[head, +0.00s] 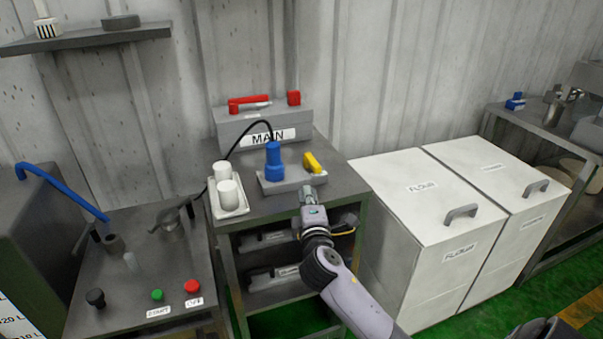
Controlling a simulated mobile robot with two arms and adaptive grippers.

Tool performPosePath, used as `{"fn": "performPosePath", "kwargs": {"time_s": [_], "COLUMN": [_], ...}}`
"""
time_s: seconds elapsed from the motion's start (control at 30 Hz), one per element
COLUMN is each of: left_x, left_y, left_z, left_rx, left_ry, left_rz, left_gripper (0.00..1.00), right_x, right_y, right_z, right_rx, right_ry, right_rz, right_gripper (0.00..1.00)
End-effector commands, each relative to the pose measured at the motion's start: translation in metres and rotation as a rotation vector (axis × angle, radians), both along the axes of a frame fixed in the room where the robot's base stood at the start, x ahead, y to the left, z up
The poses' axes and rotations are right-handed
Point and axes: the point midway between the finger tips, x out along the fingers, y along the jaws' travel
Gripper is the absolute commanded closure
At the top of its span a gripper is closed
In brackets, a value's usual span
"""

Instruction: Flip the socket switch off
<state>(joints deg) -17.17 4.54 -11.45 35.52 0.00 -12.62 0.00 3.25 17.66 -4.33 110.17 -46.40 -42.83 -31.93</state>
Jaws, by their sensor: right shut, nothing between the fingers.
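A grey socket box (290,183) sits on the dark table, with a blue plug (273,165) standing upright in it. A yellow switch lever (313,163) is on the right part of the box, tilted. My right gripper (309,192) comes up from the lower right, with its fingertips just in front of the box, below the yellow lever. Its fingers are shut and empty. Whether the fingertips touch the box cannot be told. My left gripper is not in view.
A white tray (240,209) with two white cylinders stands left of the socket box. Behind is a grey MAIN box (235,127) with red handles. White flour bins (400,189) stand to the right. A panel with START and OFF buttons (192,286) is at left.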

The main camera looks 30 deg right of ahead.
Motion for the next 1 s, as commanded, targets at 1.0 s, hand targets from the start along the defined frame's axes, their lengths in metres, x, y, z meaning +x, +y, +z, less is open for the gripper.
{"fn": "performPosePath", "kwargs": {"time_s": [1.0], "left_x": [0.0], "left_y": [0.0], "left_z": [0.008], "left_rx": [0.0], "left_ry": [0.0], "left_rz": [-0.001], "left_gripper": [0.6], "right_x": [0.089], "right_y": [-0.046], "right_z": [-0.001], "right_rx": [0.002], "right_ry": [0.001], "right_rz": [0.001], "right_gripper": [1.0]}}
